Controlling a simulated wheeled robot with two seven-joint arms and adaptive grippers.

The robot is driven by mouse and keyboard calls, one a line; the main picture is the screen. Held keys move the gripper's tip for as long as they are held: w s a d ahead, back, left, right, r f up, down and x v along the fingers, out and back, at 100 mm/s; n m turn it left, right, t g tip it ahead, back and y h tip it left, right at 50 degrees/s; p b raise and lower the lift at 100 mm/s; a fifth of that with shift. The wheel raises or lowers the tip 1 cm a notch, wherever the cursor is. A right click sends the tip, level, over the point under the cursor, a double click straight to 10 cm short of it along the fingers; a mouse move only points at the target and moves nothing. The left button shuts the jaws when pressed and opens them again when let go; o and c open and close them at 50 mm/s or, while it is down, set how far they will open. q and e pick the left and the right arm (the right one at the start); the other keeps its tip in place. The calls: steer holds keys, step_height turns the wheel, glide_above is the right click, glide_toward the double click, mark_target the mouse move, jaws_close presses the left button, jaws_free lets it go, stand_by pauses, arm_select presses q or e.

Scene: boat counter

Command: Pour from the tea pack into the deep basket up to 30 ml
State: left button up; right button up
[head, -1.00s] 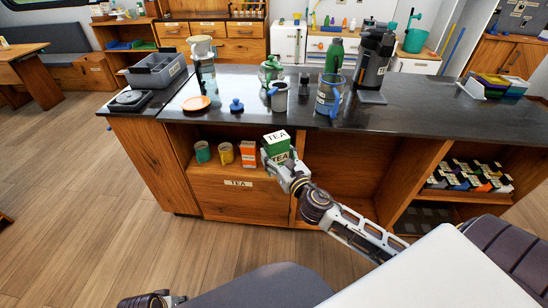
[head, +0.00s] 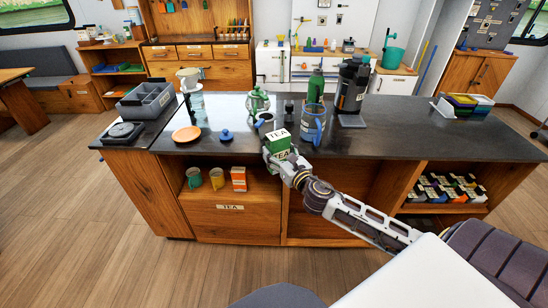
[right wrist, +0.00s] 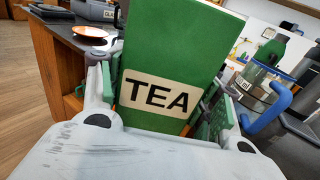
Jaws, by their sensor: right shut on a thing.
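The tea pack is a green box with a white top and a TEA label (head: 278,143). My right gripper (head: 281,158) is shut on it, at the front edge of the counter. In the right wrist view the pack (right wrist: 180,50) stands between the fingers, slightly tilted, and hides much behind it. A small grey metal vessel (head: 265,123) stands on the counter just behind the pack, partly hidden. I cannot tell whether it is the deep basket. My left gripper is not in view.
On the dark counter (head: 400,140) stand a blue-handled glass jug (head: 313,124), a green-lidded kettle (head: 259,101), a black grinder-like machine (head: 352,88), an orange plate (head: 186,134) and a blue knob-like piece (head: 226,135).

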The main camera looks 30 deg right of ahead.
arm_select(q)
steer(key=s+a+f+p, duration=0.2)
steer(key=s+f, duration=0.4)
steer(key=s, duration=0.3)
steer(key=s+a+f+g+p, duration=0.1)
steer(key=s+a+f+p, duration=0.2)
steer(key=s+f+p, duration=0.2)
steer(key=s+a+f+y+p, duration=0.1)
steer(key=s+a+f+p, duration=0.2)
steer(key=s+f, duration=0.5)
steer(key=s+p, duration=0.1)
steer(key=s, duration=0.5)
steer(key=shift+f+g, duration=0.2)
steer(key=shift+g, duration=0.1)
arm_select(e)
steer(key=w+d+r, duration=0.3)
steer(key=d+r, duration=0.6)
steer(key=d, duration=0.2)
steer(key=w+d+r, duration=0.4)
steer(key=d+r, duration=0.5)
steer(key=d, duration=0.2)
steer(key=shift+w+r+h, duration=0.15)
steer(key=shift+r+h, duration=0.05)
steer(key=shift+h, duration=0.1)
